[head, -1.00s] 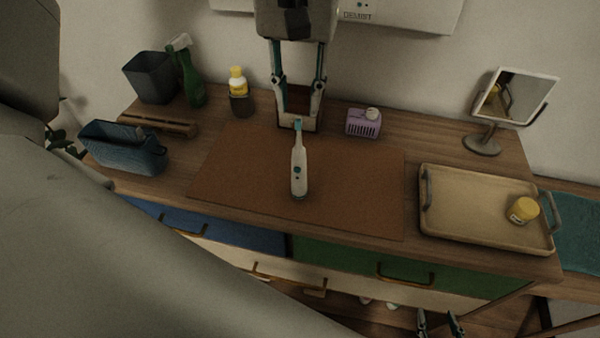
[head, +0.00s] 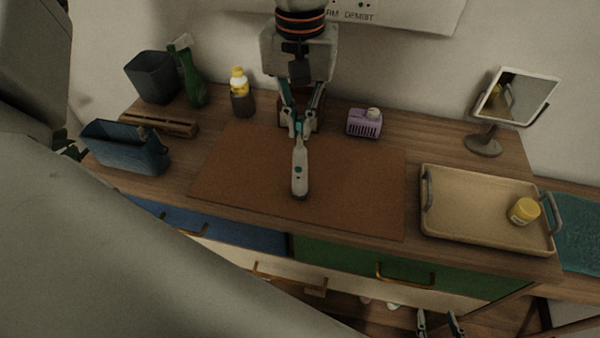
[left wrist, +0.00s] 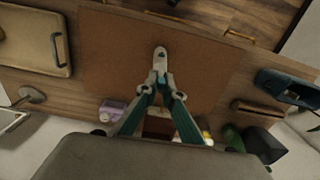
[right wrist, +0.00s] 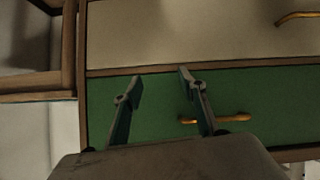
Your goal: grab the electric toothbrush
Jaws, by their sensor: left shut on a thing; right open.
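The electric toothbrush (head: 299,175) is white and grey with a teal button and a teal head. It stands out over the brown mat (head: 355,190), its head end toward the wall. My left gripper (head: 299,132) has its fingers closed on the toothbrush's head end. The left wrist view shows the fingers (left wrist: 160,92) meeting on the neck, with the handle of the toothbrush (left wrist: 160,62) past them. I cannot tell whether the handle touches the mat. My right gripper (head: 440,325) is open and empty, low in front of the drawers; in the right wrist view its fingers (right wrist: 158,88) are apart before a green drawer.
A purple box (head: 364,123) stands right of the left gripper, and a holder with a yellow-capped bottle (head: 240,85) left of it. A beige tray (head: 480,215) with a yellow jar (head: 523,211) and a mirror (head: 515,95) are at right. A blue case (head: 125,148) is at left.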

